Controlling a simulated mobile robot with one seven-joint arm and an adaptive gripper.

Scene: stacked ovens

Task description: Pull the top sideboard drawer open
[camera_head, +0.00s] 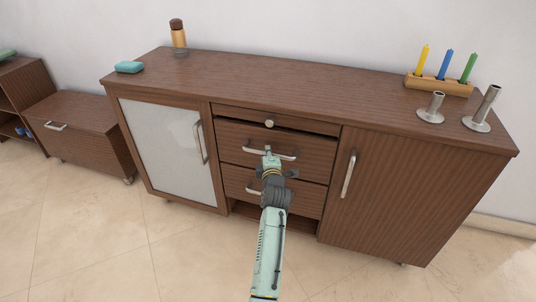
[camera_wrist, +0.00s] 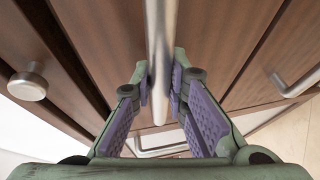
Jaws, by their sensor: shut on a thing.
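The brown wooden sideboard (camera_head: 420,185) has a middle column of drawers. Under a narrow front with a round knob (camera_head: 269,124) is an upper drawer (camera_head: 316,152) with a metal bar handle (camera_head: 287,157). A dark gap shows above this drawer's front, which seems to stand out slightly. My gripper (camera_head: 267,151) is at the middle of this handle. In the wrist view, the fingers of my gripper (camera_wrist: 161,88) are closed on both sides of the handle (camera_wrist: 160,35). A lower drawer (camera_head: 305,192) has a similar handle, partly hidden by my arm.
A frosted-glass door (camera_head: 165,145) is left of the drawers and a wooden door (camera_head: 400,180) is right. Tiled floor in front is clear.

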